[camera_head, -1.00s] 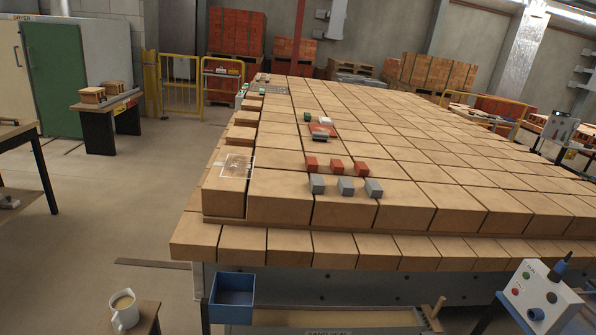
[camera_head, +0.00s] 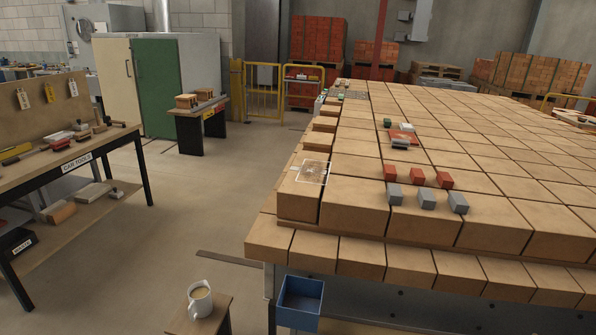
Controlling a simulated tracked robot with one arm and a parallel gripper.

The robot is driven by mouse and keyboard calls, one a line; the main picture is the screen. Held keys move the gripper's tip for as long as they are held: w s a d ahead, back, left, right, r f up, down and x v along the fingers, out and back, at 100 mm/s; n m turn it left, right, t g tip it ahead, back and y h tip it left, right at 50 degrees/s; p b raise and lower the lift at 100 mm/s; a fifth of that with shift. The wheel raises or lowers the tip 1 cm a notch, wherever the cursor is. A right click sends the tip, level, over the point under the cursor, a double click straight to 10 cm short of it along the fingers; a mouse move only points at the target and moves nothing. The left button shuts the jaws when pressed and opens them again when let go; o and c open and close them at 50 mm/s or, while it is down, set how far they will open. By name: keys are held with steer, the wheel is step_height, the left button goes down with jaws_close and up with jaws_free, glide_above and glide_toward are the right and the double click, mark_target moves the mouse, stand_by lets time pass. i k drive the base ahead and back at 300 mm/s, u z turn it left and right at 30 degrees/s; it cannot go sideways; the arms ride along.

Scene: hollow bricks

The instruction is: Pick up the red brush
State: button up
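I cannot make out a red brush for certain. On the tool table (camera_head: 75,170) at the left lie several small tools, among them a small reddish tool (camera_head: 54,146); it is too small to tell whether it is a brush. On the big bed of tan bricks (camera_head: 360,212) at the right sit several small red blocks (camera_head: 417,176), too blocky to read as a brush. My gripper is not in view.
A blue bin (camera_head: 300,300) hangs at the brick bed's near left corner. Open floor (camera_head: 180,230) lies between the tool table and the bricks. A green door (camera_head: 157,90) is behind.

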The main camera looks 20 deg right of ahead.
mark_target(58, 147)
steer(key=u, duration=0.15)
steer(key=i, duration=0.5)
steer(key=u, duration=0.5)
steer(key=i, duration=1.65)
steer(key=u, duration=0.6)
steer(key=i, duration=2.85)
steer(key=z, duration=0.6)
steer(key=i, duration=1.8)
steer(key=z, duration=0.35)
